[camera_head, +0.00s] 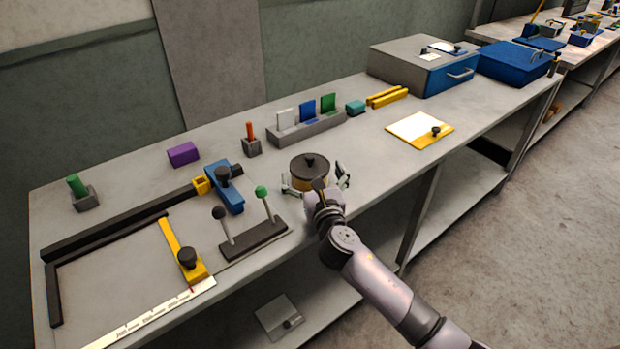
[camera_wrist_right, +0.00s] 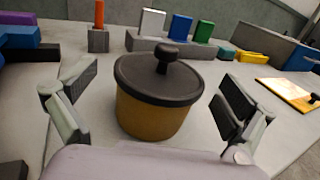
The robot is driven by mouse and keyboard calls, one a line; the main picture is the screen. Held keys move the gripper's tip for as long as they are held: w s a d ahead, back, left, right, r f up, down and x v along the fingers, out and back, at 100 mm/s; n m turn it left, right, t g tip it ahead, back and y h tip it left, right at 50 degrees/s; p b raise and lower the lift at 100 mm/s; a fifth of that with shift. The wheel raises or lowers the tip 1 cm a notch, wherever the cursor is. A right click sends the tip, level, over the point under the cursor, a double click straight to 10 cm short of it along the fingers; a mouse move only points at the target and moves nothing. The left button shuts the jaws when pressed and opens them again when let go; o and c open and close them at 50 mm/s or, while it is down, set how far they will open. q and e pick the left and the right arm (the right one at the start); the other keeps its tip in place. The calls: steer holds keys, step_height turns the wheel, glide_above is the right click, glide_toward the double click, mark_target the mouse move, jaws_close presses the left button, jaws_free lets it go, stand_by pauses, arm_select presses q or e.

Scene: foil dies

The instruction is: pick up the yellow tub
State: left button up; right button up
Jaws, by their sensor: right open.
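The yellow tub (camera_head: 310,182) stands upright on the bench, with a dark round lid and a knob on top. In the right wrist view the tub (camera_wrist_right: 150,118) is in the middle, its yellow side below the dark lid (camera_wrist_right: 160,76). My right gripper (camera_head: 315,182) is open, one finger on each side of the tub. In the right wrist view the fingers of the right gripper (camera_wrist_right: 155,108) stand apart from the tub, with gaps on both sides. The near lower part of the tub is partly hidden by the gripper in the head view. My left gripper is not in view.
A base with two levers (camera_head: 252,240) stands left of the tub, with a blue clamp (camera_head: 229,193) behind it. A grey rack (camera_head: 305,128) with white, blue and green plates is behind. A yellow-edged board (camera_head: 418,129) lies right, with clear bench between.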

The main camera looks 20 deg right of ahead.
mark_target(310, 166)
steer(key=w, duration=0.4)
steer(key=shift+d+f, duration=0.25)
steer(key=shift+c, duration=0.4)
steer(key=shift+r, duration=0.1)
steer(key=c, duration=1)
